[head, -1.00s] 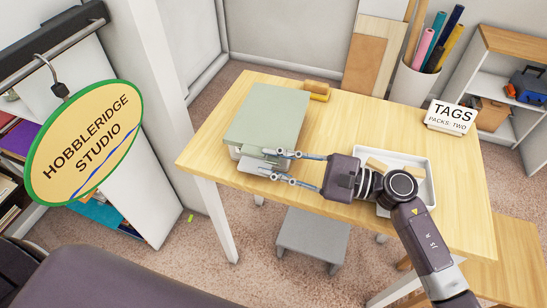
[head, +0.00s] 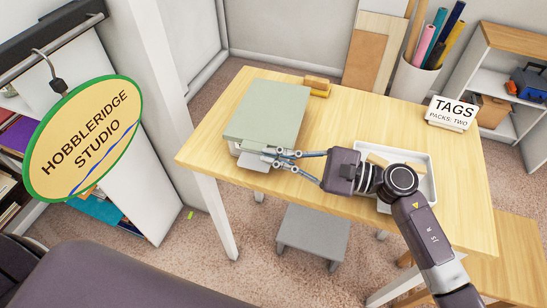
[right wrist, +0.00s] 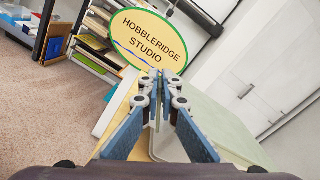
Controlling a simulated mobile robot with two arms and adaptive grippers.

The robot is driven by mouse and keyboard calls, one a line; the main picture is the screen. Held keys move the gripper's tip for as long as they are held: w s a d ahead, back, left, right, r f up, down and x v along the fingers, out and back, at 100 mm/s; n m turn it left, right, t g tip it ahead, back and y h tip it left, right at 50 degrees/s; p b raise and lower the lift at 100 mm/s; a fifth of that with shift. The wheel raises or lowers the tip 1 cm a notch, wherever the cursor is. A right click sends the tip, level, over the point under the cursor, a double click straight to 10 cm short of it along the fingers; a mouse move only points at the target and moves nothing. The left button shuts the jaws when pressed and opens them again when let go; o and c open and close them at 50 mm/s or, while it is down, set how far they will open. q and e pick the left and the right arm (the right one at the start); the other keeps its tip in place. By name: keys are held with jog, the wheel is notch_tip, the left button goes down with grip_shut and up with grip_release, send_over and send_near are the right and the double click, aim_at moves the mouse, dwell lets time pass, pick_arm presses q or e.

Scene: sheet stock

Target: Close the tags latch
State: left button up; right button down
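A box with a grey-green lid (head: 268,110) stands on the left part of the wooden table. A pale grey latch plate (head: 252,163) sticks out low at its front. My right gripper (head: 267,157) is at this front side, its fingers drawn close together. In the right wrist view the fingertips (right wrist: 159,90) close on a thin upright piece, which looks like the latch; the fingers partly hide it. The lid looks down; how the latch sits is hard to tell. My left gripper is not in view.
A white tray (head: 430,187) with tan blocks lies under my right arm. A TAGS sign (head: 452,113) stands at the table's right, and a tan wooden block (head: 318,86) behind the box. A hanging oval sign (head: 83,138) is at left. The table's back middle is clear.

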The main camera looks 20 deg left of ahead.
aim_at(280, 142)
jog(key=w+m+b, duration=0.2)
jog(key=m, duration=0.1)
jog(key=shift+r, duration=0.3)
jog(key=shift+w+r+m+b, duration=0.1)
jog(key=shift+w+m+b, duration=0.3)
jog(key=shift+m, duration=0.4)
jog(key=shift+w+r+m+b, duration=0.1)
jog(key=shift+w+m+b, duration=0.2)
jog(key=shift+m+b, duration=0.35)
jog(key=c, duration=2.2)
grip_release()
jog(key=shift+d, duration=0.1)
jog(key=d, duration=1.1)
jog(key=shift+w+d, duration=0.15)
jog(key=shift+d, duration=0.25)
